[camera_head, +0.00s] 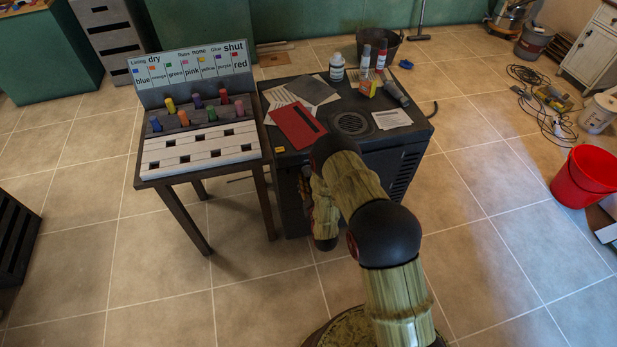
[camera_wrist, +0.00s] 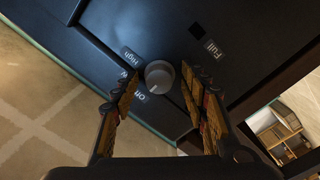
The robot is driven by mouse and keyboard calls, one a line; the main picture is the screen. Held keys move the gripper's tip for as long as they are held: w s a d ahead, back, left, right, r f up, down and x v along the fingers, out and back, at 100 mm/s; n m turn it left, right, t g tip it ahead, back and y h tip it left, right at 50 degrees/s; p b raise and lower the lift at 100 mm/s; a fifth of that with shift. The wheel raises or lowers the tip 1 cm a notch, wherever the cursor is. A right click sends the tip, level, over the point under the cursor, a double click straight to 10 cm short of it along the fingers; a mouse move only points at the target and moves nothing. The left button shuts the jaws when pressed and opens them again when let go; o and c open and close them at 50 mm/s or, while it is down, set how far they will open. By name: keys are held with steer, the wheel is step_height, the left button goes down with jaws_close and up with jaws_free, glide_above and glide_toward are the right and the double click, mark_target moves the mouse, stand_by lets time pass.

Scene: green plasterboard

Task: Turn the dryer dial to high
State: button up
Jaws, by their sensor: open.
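The dryer (camera_head: 415,108) is a black box in the middle of the head view. Its dark front panel (camera_wrist: 85,35) fills the upper part of the wrist view. A round grey dial (camera_wrist: 159,74) sits on this panel, with a light mark near its lower edge. A "High" label (camera_wrist: 131,55) is up and left of the dial, and other partly hidden labels are below that. My gripper (camera_wrist: 161,88) is open, with one finger on each side of the dial. Whether a finger touches it I cannot tell. The dial is hidden in the head view.
A "Full" label (camera_wrist: 213,48) is right of the dial. The floor in front is clear.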

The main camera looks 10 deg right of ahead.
steer(key=shift+w, duration=0.15)
steer(key=shift+c, duration=0.9)
jaws_close()
